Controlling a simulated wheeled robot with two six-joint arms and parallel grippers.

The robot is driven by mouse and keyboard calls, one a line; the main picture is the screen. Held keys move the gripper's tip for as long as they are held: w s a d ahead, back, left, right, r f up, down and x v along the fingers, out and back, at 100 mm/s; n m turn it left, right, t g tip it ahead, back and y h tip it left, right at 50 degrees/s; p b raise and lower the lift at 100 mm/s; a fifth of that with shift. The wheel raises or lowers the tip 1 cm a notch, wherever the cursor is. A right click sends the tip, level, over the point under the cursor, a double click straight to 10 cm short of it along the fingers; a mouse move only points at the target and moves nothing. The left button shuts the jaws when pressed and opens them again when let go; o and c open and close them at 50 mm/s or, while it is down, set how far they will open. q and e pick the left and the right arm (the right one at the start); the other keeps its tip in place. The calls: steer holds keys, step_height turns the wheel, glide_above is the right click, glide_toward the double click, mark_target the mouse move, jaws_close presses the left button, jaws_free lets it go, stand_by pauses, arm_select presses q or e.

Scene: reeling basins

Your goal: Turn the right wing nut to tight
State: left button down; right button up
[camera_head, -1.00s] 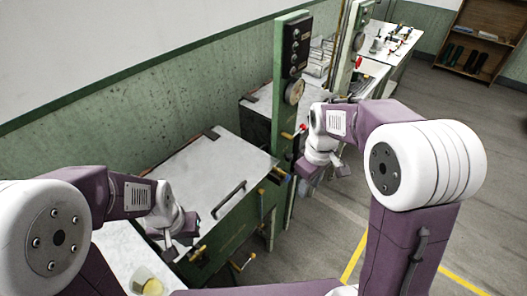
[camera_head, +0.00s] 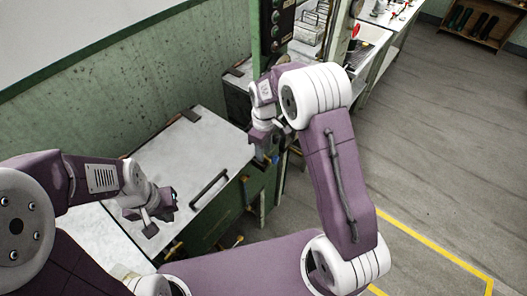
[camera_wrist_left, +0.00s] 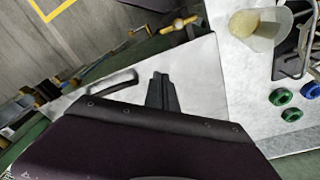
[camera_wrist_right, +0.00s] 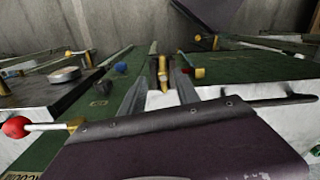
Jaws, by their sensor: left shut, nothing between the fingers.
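A brass wing-like fitting (camera_wrist_right: 162,74) shows in the right wrist view, standing on the green face of the machine. I cannot tell whether it is tight. My right gripper (camera_wrist_right: 160,84) has its two fingers apart, one on each side of this fitting; contact is not clear. In the head view my right gripper (camera_head: 271,155) is at the green post beside the white-topped cabinet (camera_head: 190,148), and its fingertips are mostly hidden. My left gripper (camera_head: 168,203) is shut and empty above the near part of the cabinet; its closed fingers (camera_wrist_left: 161,91) show in the left wrist view.
A lever with a red ball (camera_wrist_right: 16,127) and a blue knob (camera_wrist_right: 121,68) are near my right gripper. A black handle (camera_head: 209,188) lies on the white top. Another brass wing-shaped fitting (camera_wrist_left: 180,24) and green rings (camera_wrist_left: 281,97) show in the left wrist view.

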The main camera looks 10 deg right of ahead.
arm_select(q)
steer(key=shift+s+a+r, duration=0.1)
steer(key=shift+s+r, duration=0.05)
arm_select(e)
steer(key=shift+s+a+f, duration=0.1)
steer(key=shift+s+f, duration=0.1)
steer(key=shift+f, duration=0.3)
steer(key=shift+s+a+f, duration=0.15)
steer(key=shift+s+f, duration=0.1)
arm_select(q)
steer(key=shift+s, duration=0.15)
arm_select(e)
steer(key=shift+w+f, duration=0.1)
steer(key=shift+w, duration=0.15)
steer(key=c, duration=0.5)
arm_select(q)
steer(key=shift+a, duration=0.1)
arm_select(e)
jaws_close()
